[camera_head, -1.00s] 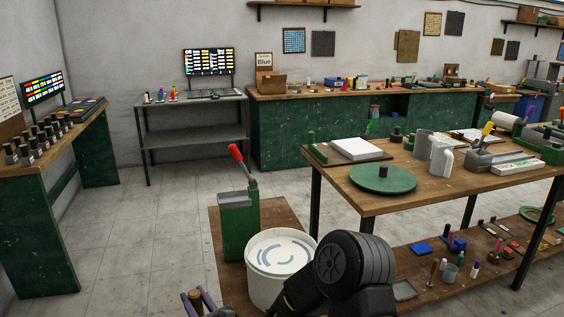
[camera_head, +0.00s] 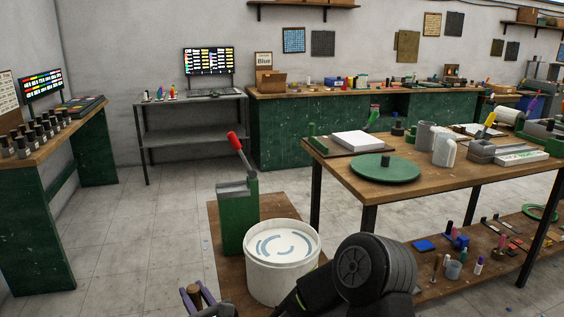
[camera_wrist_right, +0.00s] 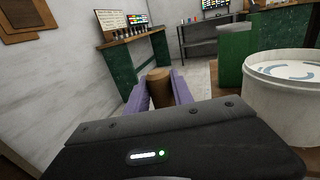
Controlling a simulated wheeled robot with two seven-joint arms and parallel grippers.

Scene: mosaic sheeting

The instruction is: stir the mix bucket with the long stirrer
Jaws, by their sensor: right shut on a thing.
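The mix bucket (camera_head: 282,280) is a white round tub at the lower middle of the head view, with pale contents and blue-grey curved streaks on top. It also shows at the right of the right wrist view (camera_wrist_right: 285,108). My right gripper (camera_head: 198,294) is at the bottom edge of the head view, left of the bucket and apart from it. Its purple fingers are shut on a brown wooden handle (camera_wrist_right: 158,86), seemingly the long stirrer's. The rest of the stirrer is hidden. My left gripper is not in view.
A green stand with a red-tipped lever (camera_head: 238,220) stands right behind the bucket on a low brown platform (camera_head: 226,284). A wooden worktable (camera_head: 400,200) with a green disc (camera_head: 362,172) is to the right. Open tiled floor lies to the left.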

